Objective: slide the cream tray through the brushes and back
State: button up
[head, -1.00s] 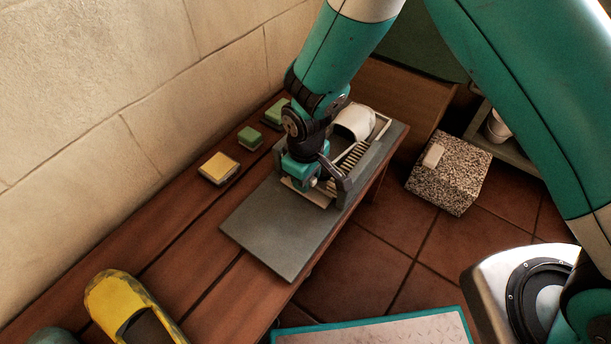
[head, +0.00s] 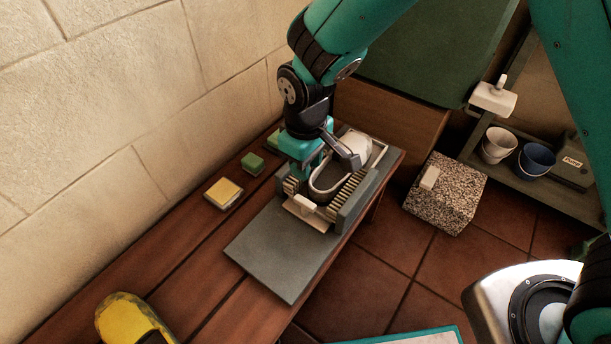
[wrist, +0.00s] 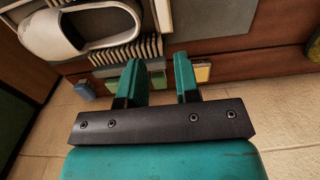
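The cream tray (head: 305,204) lies on a grey board (head: 278,257), with its raised handle at the near end. A white slipper (head: 357,147) lies in the tray, toe toward the far end. The tray passes between two upright brushes; the right brush (head: 349,196) shows clearly, the left one is partly hidden by my gripper (head: 325,165). My gripper is above the slipper and brushes. In the wrist view its teal fingers (wrist: 158,78) stand apart with nothing held between them; the slipper (wrist: 80,28) and bristles (wrist: 130,50) are at upper left.
A yellow sponge block (head: 224,192) and green blocks (head: 252,164) lie along the wall. A yellow slipper (head: 132,318) is at the near left. A speckled stone block (head: 447,195) and shelf with white (head: 499,145) and blue buckets (head: 536,160) are right. The near board is clear.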

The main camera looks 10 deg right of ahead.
jog(key=shift+r, duration=1.55)
